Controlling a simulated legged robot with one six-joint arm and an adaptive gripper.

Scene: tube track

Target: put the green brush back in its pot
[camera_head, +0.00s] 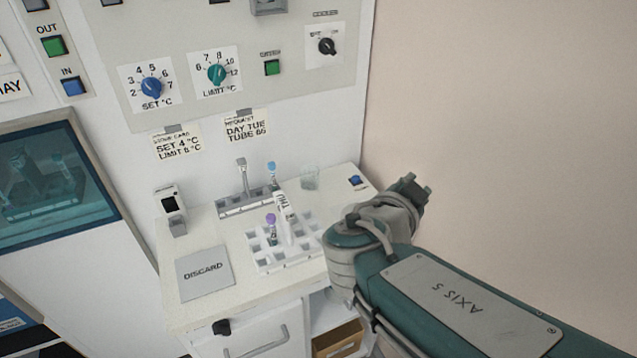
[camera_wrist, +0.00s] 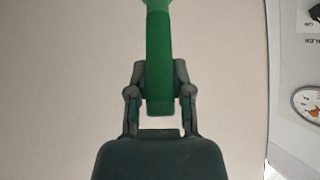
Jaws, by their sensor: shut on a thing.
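The green brush shows in the wrist view as a flat green handle (camera_wrist: 159,60) that widens at the top edge of the picture; its bristles are out of view. My gripper (camera_wrist: 159,95) is shut on the handle, with one finger on each side of it. In the head view my gripper (camera_head: 412,190) is up at the right of the bench, in front of the bare wall, and the brush cannot be made out there.
The white bench (camera_head: 215,290) holds a white tube rack (camera_head: 262,262), a grey tube holder (camera_head: 232,208), a grey DISCARD plate (camera_head: 204,272) and a small scanner-like device (camera_head: 170,205). A blue button (camera_head: 355,181) is at the back right. The control panel (camera_head: 190,45) rises behind.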

